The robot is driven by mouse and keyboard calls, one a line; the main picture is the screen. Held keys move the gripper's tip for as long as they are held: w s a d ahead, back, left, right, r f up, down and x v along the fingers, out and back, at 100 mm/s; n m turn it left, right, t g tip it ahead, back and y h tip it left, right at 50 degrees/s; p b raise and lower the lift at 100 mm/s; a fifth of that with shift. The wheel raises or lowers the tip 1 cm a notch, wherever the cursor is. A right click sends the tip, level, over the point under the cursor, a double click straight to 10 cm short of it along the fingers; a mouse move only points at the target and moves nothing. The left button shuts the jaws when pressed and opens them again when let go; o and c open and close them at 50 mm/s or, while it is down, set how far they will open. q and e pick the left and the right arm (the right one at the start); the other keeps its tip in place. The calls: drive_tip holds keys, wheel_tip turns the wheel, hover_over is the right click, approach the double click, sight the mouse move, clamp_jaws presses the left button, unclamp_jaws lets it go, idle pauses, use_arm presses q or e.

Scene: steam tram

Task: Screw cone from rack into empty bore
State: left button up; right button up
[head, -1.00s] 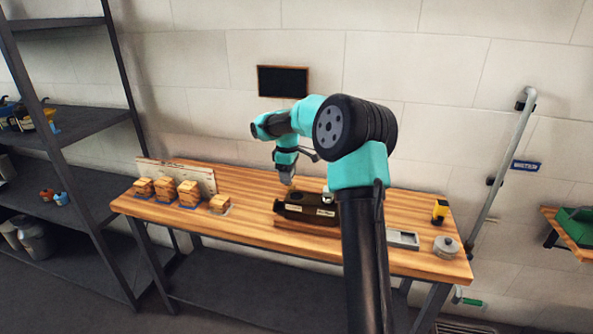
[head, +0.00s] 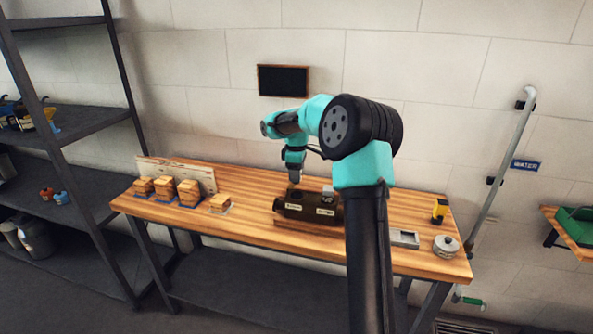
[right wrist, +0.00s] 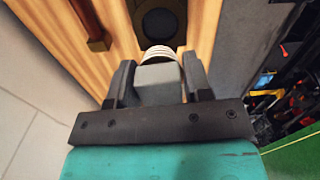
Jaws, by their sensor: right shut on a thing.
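The dark block (head: 293,209) with small pale labels lies on the workbench, its right end hidden behind my right arm. A small grey piece (head: 327,191) shows at its top right. My right gripper (head: 295,180) points down just above the left part of the block. In the right wrist view the gripper (right wrist: 157,78) is shut on a grey cone (right wrist: 158,84), with a pale threaded end (right wrist: 158,54) facing outward. A round dark bore (right wrist: 159,25) shows just beyond the thread; I cannot tell whether they touch. My left gripper is out of view.
Several wooden blocks (head: 188,191) stand at the bench's left before a low board (head: 180,171). A grey tray (head: 404,238), a round metal pot (head: 445,246) and a yellow item (head: 440,208) are at the right. The front strip of the bench (head: 270,237) is clear.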

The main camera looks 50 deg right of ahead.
drive_tip(key=shift+f, duration=2.85)
drive_tip(key=shift+m, duration=0.3)
drive_tip(key=m, duration=0.3)
drive_tip(key=shift+m, duration=0.3)
